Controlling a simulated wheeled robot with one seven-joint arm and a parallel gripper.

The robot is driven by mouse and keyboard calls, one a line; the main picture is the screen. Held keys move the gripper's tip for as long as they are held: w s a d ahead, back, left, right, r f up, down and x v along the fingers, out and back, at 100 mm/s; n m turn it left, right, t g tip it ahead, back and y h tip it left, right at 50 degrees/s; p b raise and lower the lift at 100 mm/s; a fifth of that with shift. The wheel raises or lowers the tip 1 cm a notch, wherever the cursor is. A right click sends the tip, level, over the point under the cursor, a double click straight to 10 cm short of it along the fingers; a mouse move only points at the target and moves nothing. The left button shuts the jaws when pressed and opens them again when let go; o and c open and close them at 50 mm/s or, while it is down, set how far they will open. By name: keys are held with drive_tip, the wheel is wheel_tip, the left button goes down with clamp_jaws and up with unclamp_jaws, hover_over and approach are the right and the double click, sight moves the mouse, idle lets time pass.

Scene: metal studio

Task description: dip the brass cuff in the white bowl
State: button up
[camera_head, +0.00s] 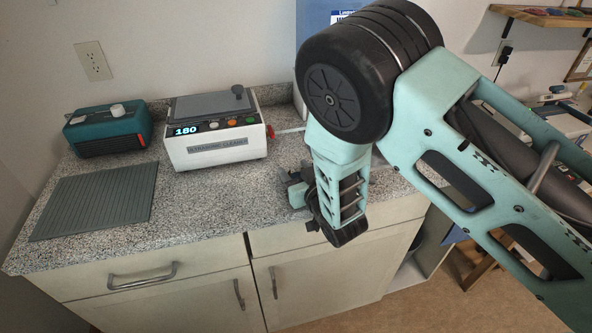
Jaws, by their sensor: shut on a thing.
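My gripper (297,190) is at the front of the speckled counter (215,205), right of its middle. Its dark end shows at the lower left of my forearm and wrist. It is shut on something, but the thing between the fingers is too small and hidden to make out. I cannot see the brass cuff. I see no white bowl; my arm covers the counter's right part.
A white ultrasonic cleaner (215,148) with a grey lid and a display reading 180 stands left of my gripper. A teal box (108,128) stands at the far left, behind a grey ribbed mat (98,200). The counter between mat and gripper is clear.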

drive_tip(key=shift+f, duration=0.2)
drive_tip(key=o, duration=0.9)
drive_tip(key=shift+o, duration=0.2)
drive_tip(key=shift+s+r+p, duration=0.1)
drive_tip(key=shift+p, duration=0.2)
drive_tip(key=b+v, duration=0.2)
drive_tip(key=v, duration=0.1)
drive_tip(key=b+v, duration=0.1)
drive_tip(key=v, duration=0.1)
drive_tip(key=shift+s+a+f, duration=0.1)
drive_tip(key=shift+f, duration=0.45)
drive_tip(key=v, duration=1.2)
drive_tip(key=shift+r, duration=0.3)
